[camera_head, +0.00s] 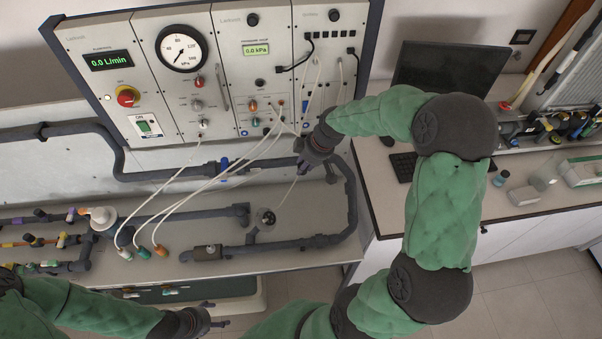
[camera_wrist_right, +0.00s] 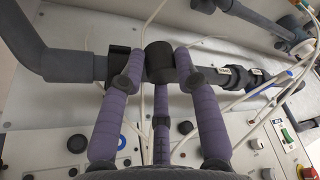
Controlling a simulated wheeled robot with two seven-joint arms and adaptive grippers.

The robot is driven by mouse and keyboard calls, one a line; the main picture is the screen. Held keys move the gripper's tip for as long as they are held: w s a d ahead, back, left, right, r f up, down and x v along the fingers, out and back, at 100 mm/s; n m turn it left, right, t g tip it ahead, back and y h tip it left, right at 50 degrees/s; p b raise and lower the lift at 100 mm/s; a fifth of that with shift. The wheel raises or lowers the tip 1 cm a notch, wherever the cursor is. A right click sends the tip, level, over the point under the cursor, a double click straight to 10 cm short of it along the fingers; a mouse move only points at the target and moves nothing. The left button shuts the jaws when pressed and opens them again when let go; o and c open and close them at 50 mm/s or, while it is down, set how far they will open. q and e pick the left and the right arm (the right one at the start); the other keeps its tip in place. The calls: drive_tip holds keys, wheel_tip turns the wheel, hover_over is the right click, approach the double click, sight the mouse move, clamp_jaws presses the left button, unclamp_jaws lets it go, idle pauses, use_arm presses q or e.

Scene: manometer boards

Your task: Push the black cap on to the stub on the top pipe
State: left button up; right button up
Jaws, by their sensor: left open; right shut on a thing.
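My right gripper (camera_head: 301,171) is at the right part of the top pipe (camera_head: 180,173), in front of the panel. In the right wrist view its purple fingers (camera_wrist_right: 160,65) are shut on the black cap (camera_wrist_right: 159,60), which sits between the fingertips. The grey top pipe (camera_wrist_right: 75,66) runs behind the fingertips there. The stub is hidden by the cap and fingers, and I cannot tell whether the cap touches it. My left gripper (camera_head: 215,314) is open and empty at the bottom, in front of the bench edge.
White hoses (camera_head: 185,195) run from the panel (camera_head: 190,60) to connectors on the bench, passing close to the right gripper. A lower pipe (camera_head: 270,246) lies in front. A side desk (camera_head: 385,210) with a monitor (camera_head: 450,68) stands at right. The floor in front is clear.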

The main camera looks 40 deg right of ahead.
drive_tip(key=w+d+r+p, duration=0.3)
drive_tip(key=d+r+p, duration=0.2)
drive_tip(key=r+p, duration=0.35)
drive_tip(key=shift+w+d+f+b, duration=0.1)
drive_tip(key=shift+f+b, duration=0.55)
drive_tip(key=shift+f, duration=0.35)
drive_tip(key=shift+w+d+f+b, duration=0.1)
drive_tip(key=shift+f+b, duration=0.5)
drive_tip(key=shift+f, duration=0.35)
use_arm(q)
wheel_tip(320, 180, up, 7)
drive_tip(key=shift+w, duration=0.15)
drive_tip(key=shift+r, duration=0.25)
drive_tip(key=shift+f, duration=0.25)
use_arm(e)
drive_tip(key=shift+g, duration=0.3)
use_arm(q)
drive_tip(key=shift+f+b, duration=1.45)
drive_tip(key=shift+b, duration=0.1)
use_arm(e)
drive_tip(key=shift+f, duration=1.5)
